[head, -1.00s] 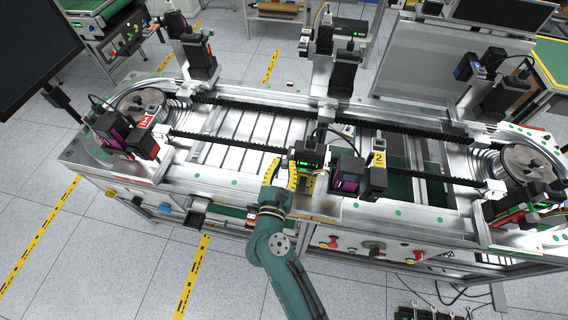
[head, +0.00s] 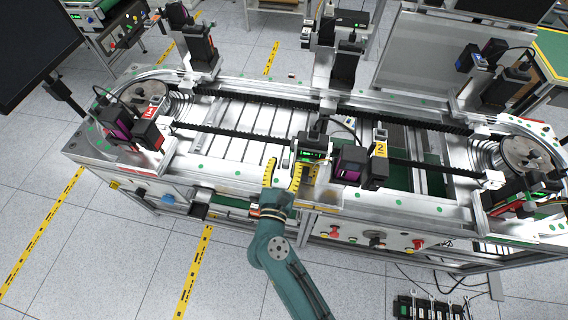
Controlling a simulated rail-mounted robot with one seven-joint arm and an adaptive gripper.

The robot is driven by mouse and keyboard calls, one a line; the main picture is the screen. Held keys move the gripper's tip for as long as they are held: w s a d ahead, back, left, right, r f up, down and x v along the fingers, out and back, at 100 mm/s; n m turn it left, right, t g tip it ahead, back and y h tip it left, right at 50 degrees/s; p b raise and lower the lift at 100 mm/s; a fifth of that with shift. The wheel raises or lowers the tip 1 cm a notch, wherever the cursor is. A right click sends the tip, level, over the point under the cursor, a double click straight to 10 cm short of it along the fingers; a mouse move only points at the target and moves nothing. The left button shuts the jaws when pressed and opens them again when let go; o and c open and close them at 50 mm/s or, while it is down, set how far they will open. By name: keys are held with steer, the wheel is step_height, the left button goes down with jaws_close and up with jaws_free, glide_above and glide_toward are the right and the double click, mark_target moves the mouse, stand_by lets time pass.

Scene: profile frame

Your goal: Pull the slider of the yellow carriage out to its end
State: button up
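The carriage with a yellow label "2" (head: 381,149) sits on the front rail of the frame, right of centre. A black unit with green lights (head: 314,148) stands left of its purple-faced block (head: 350,163). My gripper (head: 282,176) is at the front edge of the frame, just left of and in front of this unit. Its two yellow-marked fingers stand apart with a gap between them. A bright metal part shows behind the gap. I cannot tell whether it is the slider or whether a finger touches it. The slider is not clearly distinguishable.
A carriage with a red label (head: 152,112) stands at the left end of the front rail. Dark upright units (head: 345,68) stand along the back rail. A front panel with buttons (head: 375,240) is right of my arm. The floor in front is mostly clear.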

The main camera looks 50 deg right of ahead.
steer(key=v, duration=1.2)
stand_by(0.3)
